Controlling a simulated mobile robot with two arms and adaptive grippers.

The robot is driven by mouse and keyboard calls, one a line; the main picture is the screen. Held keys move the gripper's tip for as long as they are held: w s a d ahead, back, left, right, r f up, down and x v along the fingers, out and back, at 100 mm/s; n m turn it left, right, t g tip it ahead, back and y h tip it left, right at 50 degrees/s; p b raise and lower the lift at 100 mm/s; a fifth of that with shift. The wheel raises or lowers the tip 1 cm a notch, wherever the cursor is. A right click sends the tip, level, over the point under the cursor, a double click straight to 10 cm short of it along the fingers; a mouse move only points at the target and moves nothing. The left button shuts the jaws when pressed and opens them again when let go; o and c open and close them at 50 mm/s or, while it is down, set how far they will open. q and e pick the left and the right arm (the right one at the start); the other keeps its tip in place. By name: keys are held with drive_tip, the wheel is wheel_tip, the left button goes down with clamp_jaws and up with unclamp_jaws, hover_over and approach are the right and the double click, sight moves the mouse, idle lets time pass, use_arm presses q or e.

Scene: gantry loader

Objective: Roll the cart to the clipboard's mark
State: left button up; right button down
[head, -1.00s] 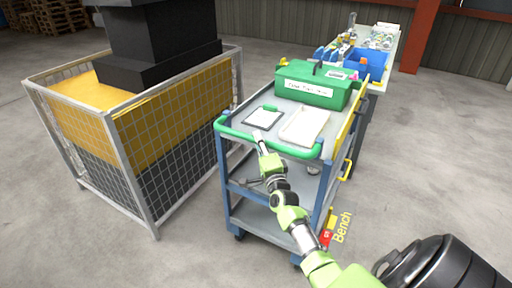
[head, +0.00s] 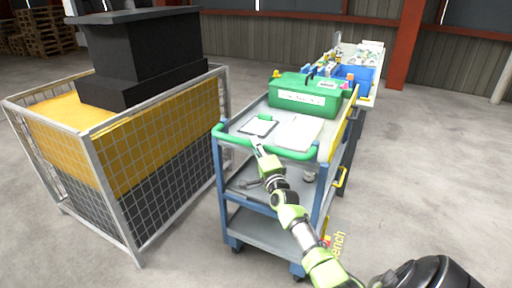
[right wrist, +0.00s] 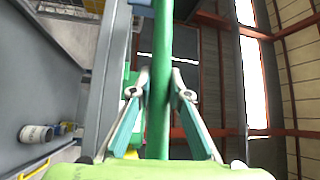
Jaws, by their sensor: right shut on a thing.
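The blue-grey cart (head: 262,228) stands in the middle of the head view, with several shelves and a green push handle (head: 292,153) along its near edge. A clipboard (head: 258,127) with a white sheet and green clip lies on its top shelf; its writing is too small to read. My right gripper (head: 259,149) is shut on the handle; in the right wrist view the green bar (right wrist: 159,85) runs between its two fingers. A yellow floor label (head: 338,245), readable as "ench", shows right of the cart, partly hidden. My left gripper is out of view.
A green toolbox (head: 304,96) and a white tray (head: 298,131) share the top shelf. A mesh cage (head: 133,200) with yellow and black contents stands close on the left. A workbench with a blue bin (head: 357,76) stands behind. Floor (head: 430,170) on the right is clear.

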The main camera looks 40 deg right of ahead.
drive_tip(key=c, duration=2.2)
unclamp_jaws()
drive_tip(key=shift+d+r, duration=0.1)
drive_tip(key=o, duration=0.3)
drive_tip(key=shift+w+d, duration=0.1)
drive_tip(key=v, duration=1.2)
